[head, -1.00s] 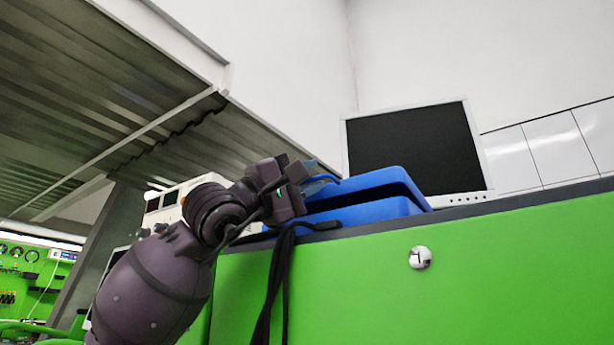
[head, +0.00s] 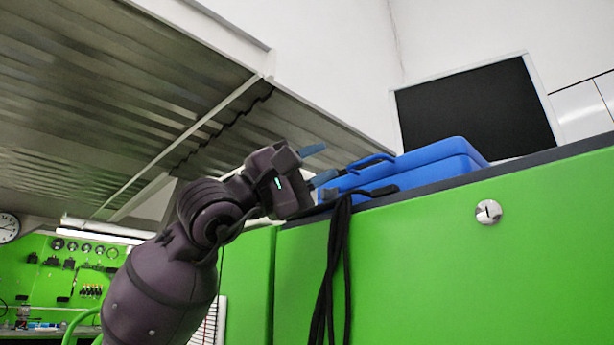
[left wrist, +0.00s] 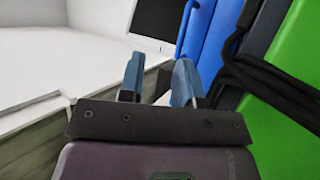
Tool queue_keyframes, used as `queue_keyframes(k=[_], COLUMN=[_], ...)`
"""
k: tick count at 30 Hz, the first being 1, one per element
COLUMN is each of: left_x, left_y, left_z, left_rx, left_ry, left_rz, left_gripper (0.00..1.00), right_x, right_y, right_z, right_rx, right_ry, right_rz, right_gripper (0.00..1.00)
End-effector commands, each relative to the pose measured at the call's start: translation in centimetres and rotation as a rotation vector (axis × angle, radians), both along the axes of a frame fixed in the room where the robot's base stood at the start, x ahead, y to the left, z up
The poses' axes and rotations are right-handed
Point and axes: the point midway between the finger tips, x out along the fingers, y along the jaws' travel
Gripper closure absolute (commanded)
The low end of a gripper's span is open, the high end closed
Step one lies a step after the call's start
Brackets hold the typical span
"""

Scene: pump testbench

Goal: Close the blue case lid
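The blue case (head: 425,168) lies on the dark counter top. Its lid (head: 432,153) rests flat on or very near the base, with only a thin seam showing. A blue handle (head: 370,160) sticks out on the case's left side. My left gripper (head: 318,165) is just left of the case, near the handle, with its two blue fingers apart and nothing between them. The left wrist view shows the open fingers (left wrist: 157,80) too, with the blue case (left wrist: 205,40) beyond and to the right. My right gripper is not in view.
A monitor (head: 475,108) stands behind the case. The counter edge (head: 560,155) runs along the front. The space left of my gripper is open.

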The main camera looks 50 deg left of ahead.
Motion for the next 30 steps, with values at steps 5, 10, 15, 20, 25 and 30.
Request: queue_keyframes(k=[5, 10, 15, 20, 25, 30], left_x=[-0.9, -1.6, -1.8, -1.8, -1.8, -1.8], left_y=[0.6, 0.8, 0.9, 0.9, 0.9, 0.9], left_z=[-1.0, -1.2, -1.3, -1.3, -1.3, -1.3], left_rx=[-0.001, 0.0, 0.0, 0.001, -0.001, -0.001], left_ry=[0.004, 0.001, 0.0, 0.0, 0.0, 0.0], left_rz=[0.0, 0.0, -0.001, -0.001, -0.001, -0.001], left_gripper=[0.69, 0.69, 0.69, 0.69, 0.69, 0.69], right_x=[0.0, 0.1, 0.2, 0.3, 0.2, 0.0], right_y=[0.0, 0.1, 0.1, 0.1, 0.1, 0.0], right_z=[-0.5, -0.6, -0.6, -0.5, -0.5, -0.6], right_rx=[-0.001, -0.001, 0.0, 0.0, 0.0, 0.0], right_ry=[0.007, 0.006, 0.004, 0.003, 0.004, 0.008], right_rz=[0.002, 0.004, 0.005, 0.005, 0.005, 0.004], right_gripper=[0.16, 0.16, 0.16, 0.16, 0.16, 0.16])
